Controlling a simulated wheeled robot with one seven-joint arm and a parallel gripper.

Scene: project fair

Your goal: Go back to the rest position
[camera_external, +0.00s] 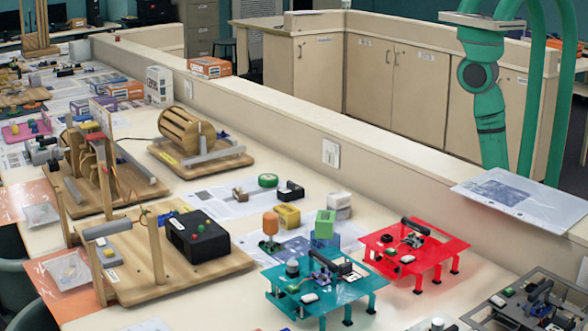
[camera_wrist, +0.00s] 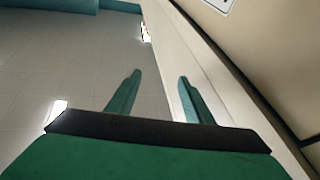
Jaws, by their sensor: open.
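My gripper (camera_wrist: 158,80) shows in the wrist view as two teal fingers spread apart with nothing between them. Beyond the fingers are a grey tiled floor and a long pale panel edge that runs diagonally on the right. In the external view my green arm stands at the upper right, beside the low wall. Its upper part runs out of the top of the picture. I cannot make out the gripper fingers there.
A cream table (camera_external: 225,290) holds a teal stand (camera_external: 350,290), a red stand (camera_external: 445,255) and several wooden contraptions. A low wall (camera_external: 360,150) runs behind it. A clear sheet (camera_external: 525,200) lies on the wall near my arm. Cream cabinets (camera_external: 415,85) stand behind.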

